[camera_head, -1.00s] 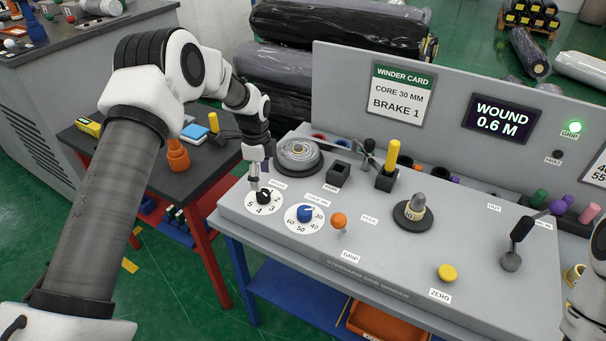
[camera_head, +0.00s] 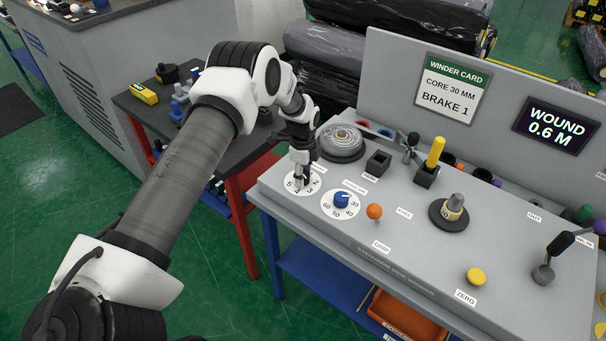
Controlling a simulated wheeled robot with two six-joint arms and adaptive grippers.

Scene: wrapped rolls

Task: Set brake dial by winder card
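The winder card (camera_head: 451,88) on the back panel reads "CORE 30 MM" and "BRAKE 1". The brake dial (camera_head: 317,187) is a white disc with numbers at the panel's left end; 2, 3, 4 and 5 show. My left gripper (camera_head: 301,182) points down over the middle of this disc, at its black knob. Its fingers cover most of the knob, so the pointer's setting is hidden. I cannot tell whether the fingers are closed on the knob. My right gripper is out of view.
Beside the dial is a blue knob (camera_head: 341,200) on a second white dial, then an orange knob (camera_head: 374,211). A round metal spool (camera_head: 342,141) stands just behind my gripper. A yellow-handled tool (camera_head: 435,153) stands upright farther right. The display (camera_head: 556,127) reads "WOUND 0.6 M".

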